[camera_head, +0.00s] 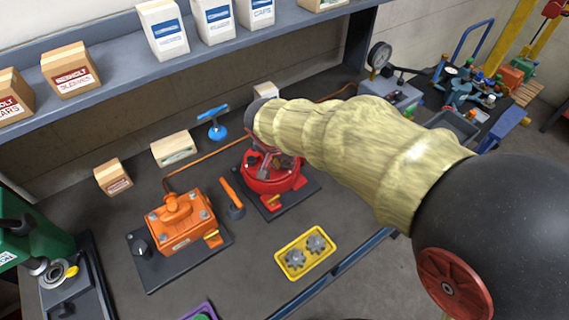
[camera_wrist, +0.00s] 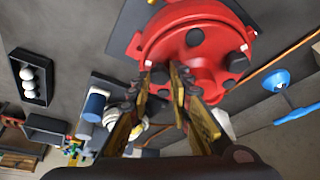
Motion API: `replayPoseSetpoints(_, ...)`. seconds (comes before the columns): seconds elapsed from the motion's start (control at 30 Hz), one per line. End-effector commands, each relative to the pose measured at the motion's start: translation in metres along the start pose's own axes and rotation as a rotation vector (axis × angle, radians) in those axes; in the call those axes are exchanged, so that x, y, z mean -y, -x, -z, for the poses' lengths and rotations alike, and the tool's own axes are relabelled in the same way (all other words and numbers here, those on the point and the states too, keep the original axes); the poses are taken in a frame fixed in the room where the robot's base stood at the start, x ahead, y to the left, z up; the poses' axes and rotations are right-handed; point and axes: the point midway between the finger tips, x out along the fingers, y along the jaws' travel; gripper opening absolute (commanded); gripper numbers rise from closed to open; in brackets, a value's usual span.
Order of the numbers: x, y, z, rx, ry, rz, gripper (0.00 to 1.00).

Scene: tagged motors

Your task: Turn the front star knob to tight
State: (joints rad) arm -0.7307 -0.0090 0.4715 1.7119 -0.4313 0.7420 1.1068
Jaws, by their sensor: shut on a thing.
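The red round motor (camera_head: 272,182) stands on a dark base plate in the middle of the bench in the head view. It also fills the top of the wrist view (camera_wrist: 185,28), with several dark knobs and a round opening on it. My gripper (camera_head: 274,160) reaches down over the motor. In the wrist view my gripper (camera_wrist: 162,72) has its two fingers at the motor's near edge, closed on a small dark star knob (camera_wrist: 161,75) that sits between the tips. The fingers hide most of this knob, so its turn position cannot be told.
An orange motor (camera_head: 180,220) on a plate stands left of the red one, with an orange-handled tool (camera_head: 233,198) between them. A yellow tray (camera_head: 306,252) with two grey star-shaped parts lies in front. A blue tool (camera_head: 215,122) and cartons (camera_head: 174,148) are behind.

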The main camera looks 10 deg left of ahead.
Motion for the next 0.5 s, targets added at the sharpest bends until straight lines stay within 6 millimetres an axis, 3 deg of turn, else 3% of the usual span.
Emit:
replayPoseSetpoints(0.4,0.0014,0.0024,0.0020,-0.003,-0.007,0.002,0.00)
replayPoseSetpoints(0.43,0.0014,0.0024,0.0020,-0.003,-0.007,0.002,0.22)
replayPoseSetpoints(0.5,0.0013,0.0023,0.0019,-0.003,-0.007,0.002,0.26)
